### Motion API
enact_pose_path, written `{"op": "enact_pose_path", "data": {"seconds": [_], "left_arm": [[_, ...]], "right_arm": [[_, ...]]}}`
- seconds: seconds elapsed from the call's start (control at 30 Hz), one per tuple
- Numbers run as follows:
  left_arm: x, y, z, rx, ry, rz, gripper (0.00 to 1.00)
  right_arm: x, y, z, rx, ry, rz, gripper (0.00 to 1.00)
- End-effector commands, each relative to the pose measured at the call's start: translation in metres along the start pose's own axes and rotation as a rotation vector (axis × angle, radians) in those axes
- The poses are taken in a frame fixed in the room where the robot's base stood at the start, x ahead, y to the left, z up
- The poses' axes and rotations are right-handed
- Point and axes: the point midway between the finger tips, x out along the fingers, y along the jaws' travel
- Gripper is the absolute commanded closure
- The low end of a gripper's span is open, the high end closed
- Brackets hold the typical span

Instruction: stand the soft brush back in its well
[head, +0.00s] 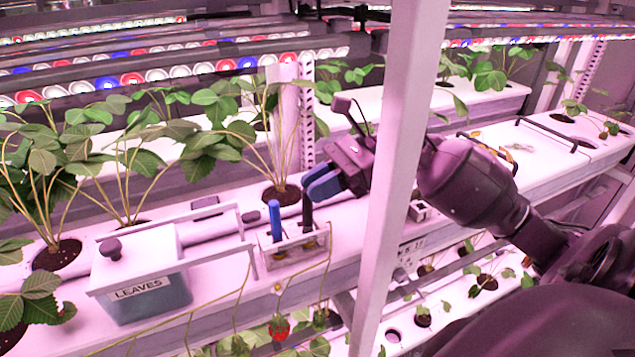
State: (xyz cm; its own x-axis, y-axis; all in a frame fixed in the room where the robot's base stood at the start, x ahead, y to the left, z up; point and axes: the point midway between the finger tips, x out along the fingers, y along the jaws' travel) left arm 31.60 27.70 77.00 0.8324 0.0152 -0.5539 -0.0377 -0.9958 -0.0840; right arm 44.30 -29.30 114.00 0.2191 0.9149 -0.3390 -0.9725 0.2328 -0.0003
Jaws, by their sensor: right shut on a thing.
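My right gripper (316,186) has blue fingertips and is shut on the top of a dark, upright handle (307,213), which I take to be the soft brush. The brush's lower end is at the right side of a small pale tool holder (272,262) with wells. Its tip is partly hidden by the holder, so I cannot tell whether it rests on the bottom of a well. A blue-handled tool (275,220) stands in the left part of the same holder. My left gripper is not in view.
A lidded bin marked LEAVES (140,292) stands left of the holder on the white gutter. Strawberry plants (281,193) grow behind it. A white post (402,150) crosses in front of my right arm. A red berry (278,328) hangs below the holder.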

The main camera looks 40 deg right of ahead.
Motion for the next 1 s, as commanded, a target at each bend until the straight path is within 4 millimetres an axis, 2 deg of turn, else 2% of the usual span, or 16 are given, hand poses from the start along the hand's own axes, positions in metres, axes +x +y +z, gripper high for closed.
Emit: {"op": "enact_pose_path", "data": {"seconds": [0.17, 0.2, 0.4, 0.57, 0.73, 1.0], "left_arm": [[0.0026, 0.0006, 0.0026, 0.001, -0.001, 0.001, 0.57], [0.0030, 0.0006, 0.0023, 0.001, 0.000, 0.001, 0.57], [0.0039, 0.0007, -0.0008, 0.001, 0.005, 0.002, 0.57], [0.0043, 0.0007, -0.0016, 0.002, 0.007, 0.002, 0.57], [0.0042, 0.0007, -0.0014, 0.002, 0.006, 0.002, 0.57], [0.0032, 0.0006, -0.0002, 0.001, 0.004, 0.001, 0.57]], "right_arm": [[0.0016, -0.0001, -0.0044, 0.001, 0.000, 0.000, 1.00], [0.0016, -0.0001, -0.0045, 0.001, 0.000, 0.000, 0.82], [0.0012, 0.0000, -0.0036, 0.000, 0.000, 0.000, 0.54], [0.0012, 0.0000, -0.0036, 0.000, 0.000, 0.000, 0.54], [0.0013, 0.0000, -0.0037, 0.000, 0.000, 0.000, 0.33], [0.0012, 0.0000, -0.0034, 0.000, 0.000, 0.000, 0.33]]}}
